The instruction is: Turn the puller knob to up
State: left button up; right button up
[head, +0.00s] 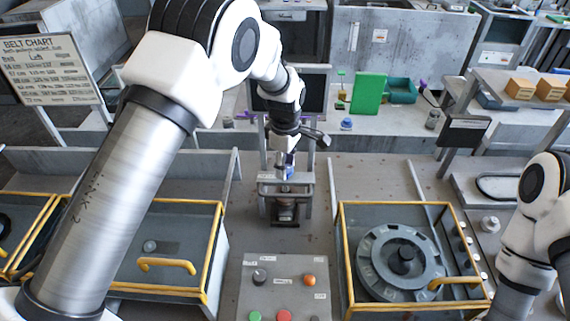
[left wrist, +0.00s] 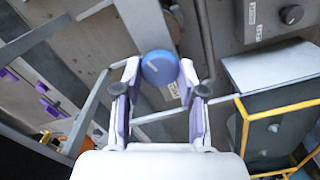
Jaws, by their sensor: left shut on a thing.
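The puller (head: 285,190) is a grey metal frame at the middle of the head view. Its blue round knob (left wrist: 160,67) shows between the fingertips in the left wrist view, with a faint pale line on its face. A bit of blue also shows in the head view (head: 290,166). My left gripper (left wrist: 160,74) is shut on the knob, one finger on each side. In the head view, the left gripper (head: 283,160) is small and partly hidden by its own wrist. My right arm is at the right edge, its gripper out of sight.
A yellow-edged housing with a round grey rotor (head: 400,262) stands right of the puller. A yellow-edged box (head: 165,250) is to the left. A panel with colored buttons (head: 284,288) is in front. A green board (head: 368,93) stands on the back bench.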

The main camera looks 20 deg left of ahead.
pick_arm(q)
jog(key=n, duration=0.7)
jog(key=shift+s+f, duration=0.1)
jog(key=n, duration=0.6)
jog(key=shift+n, duration=0.4)
jog(key=o, duration=1.1)
jog(key=shift+d, duration=0.1)
jog(key=shift+o, duration=0.2)
notch_tip(320, 180, up, 12)
jog(key=shift+w, duration=0.2)
